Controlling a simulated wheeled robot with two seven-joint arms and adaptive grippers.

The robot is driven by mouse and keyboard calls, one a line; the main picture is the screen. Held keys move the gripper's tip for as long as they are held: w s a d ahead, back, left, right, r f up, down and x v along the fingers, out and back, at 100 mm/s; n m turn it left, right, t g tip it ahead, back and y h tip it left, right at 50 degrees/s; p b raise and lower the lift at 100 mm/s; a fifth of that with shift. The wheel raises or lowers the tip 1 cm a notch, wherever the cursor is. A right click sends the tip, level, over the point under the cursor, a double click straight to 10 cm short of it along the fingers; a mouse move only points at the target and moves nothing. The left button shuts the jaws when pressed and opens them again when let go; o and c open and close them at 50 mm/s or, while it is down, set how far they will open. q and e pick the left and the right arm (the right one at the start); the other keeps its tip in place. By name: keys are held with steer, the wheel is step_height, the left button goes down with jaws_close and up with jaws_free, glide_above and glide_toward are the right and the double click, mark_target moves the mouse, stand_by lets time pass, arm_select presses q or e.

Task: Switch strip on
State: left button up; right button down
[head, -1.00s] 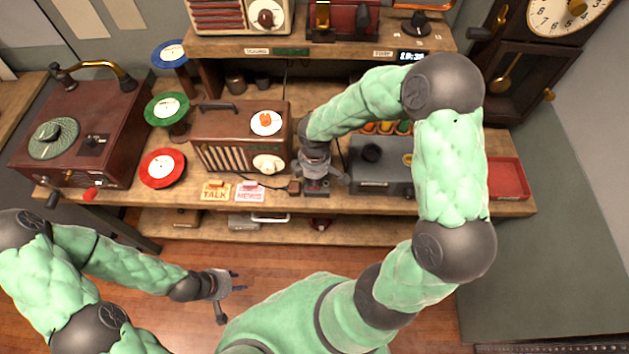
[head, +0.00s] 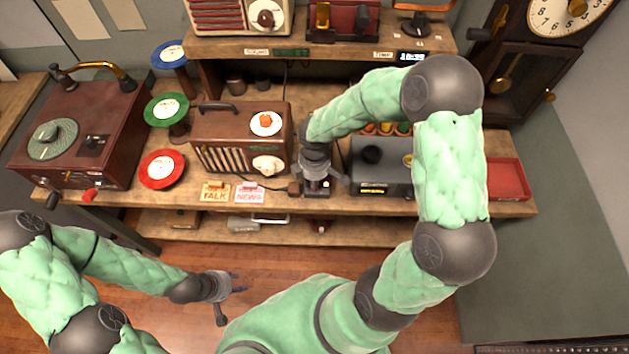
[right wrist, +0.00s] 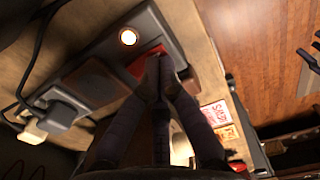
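The power strip (right wrist: 163,32) shows in the right wrist view as a dark bar with a red rocker switch (right wrist: 140,66) and a round light (right wrist: 128,37) that glows warm white. A plug sits at the strip's lower left. My right gripper (right wrist: 159,62) has its fingertips together at the switch, seemingly touching it and hiding part of it. In the head view the right gripper (head: 318,182) is over the strip (head: 317,194) at the shelf's front edge. My left gripper (head: 238,283) is open and empty above the floor.
A brown radio (head: 226,139) stands left of the strip, with a TALK card (head: 215,193) and a NEWS card (head: 249,193) in front. A grey box (head: 385,174) with an amber-lit label stands right. A red tray (head: 508,180) lies farther right. Cables run near the strip.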

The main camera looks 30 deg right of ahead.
steer(key=shift+r+p, duration=2.55)
steer(key=shift+r, duration=0.8)
steer(key=shift+f, duration=0.1)
steer(key=s+a+f+m+y, duration=0.2)
steer(key=s+a+f+m, duration=0.55)
steer(key=f, duration=0.25)
steer(key=s+a+f+m+y, duration=0.2)
steer(key=s+a+f+m, duration=0.4)
steer(key=f+m, duration=0.25)
step_height(320, 180, down, 8)
steer(key=w+a+n+b, duration=0.1)
steer(key=w+n+b, duration=0.1)
steer(key=b, duration=0.7)
steer(key=shift+w+f+b, duration=0.15)
steer(key=shift+b, duration=0.15)
steer(key=shift+a, duration=0.1)
